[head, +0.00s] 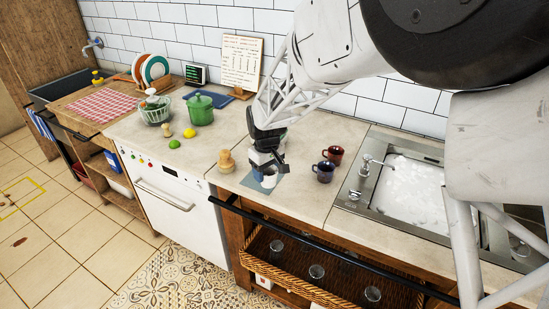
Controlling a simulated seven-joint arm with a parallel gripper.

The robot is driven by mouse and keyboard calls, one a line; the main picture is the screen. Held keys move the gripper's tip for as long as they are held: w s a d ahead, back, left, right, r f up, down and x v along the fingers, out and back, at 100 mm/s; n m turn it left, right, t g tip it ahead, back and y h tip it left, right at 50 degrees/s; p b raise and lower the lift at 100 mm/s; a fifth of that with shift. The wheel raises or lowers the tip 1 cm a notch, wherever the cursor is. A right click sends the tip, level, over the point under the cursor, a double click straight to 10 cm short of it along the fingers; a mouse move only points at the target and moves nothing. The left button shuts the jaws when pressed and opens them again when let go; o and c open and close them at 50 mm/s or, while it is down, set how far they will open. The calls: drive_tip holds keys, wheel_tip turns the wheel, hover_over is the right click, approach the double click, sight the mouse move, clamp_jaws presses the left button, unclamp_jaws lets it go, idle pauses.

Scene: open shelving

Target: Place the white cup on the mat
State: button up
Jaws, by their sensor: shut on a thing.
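My gripper (268,160) is low over the counter and shut on the white cup (268,177), which shows only partly below the fingers. The cup is at the grey-blue mat (252,184), a small flat sheet near the counter's front edge. I cannot tell whether the cup's base touches the mat. The gripper and cup cover part of the mat.
A wooden shaker-like item (226,162) stands left of the mat. A dark blue mug (323,172) and a red mug (334,154) stand right of it, before the sink (412,190). A green pot (200,110) and a red checked cloth (102,104) lie farther left.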

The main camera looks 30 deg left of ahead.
drive_tip(key=shift+w+a+f, duration=0.15)
drive_tip(key=shift+w+a, duration=1.2)
drive_tip(key=shift+w+a+f, duration=0.15)
drive_tip(key=shift+w+a, duration=1.15)
drive_tip(key=shift+f, duration=0.15)
drive_tip(key=shift+f, duration=1.6)
drive_tip(key=shift+f, duration=0.15)
drive_tip(key=o, duration=1)
drive_tip(key=shift+c, duration=0.2)
wheel_tip(320, 180, up, 12)
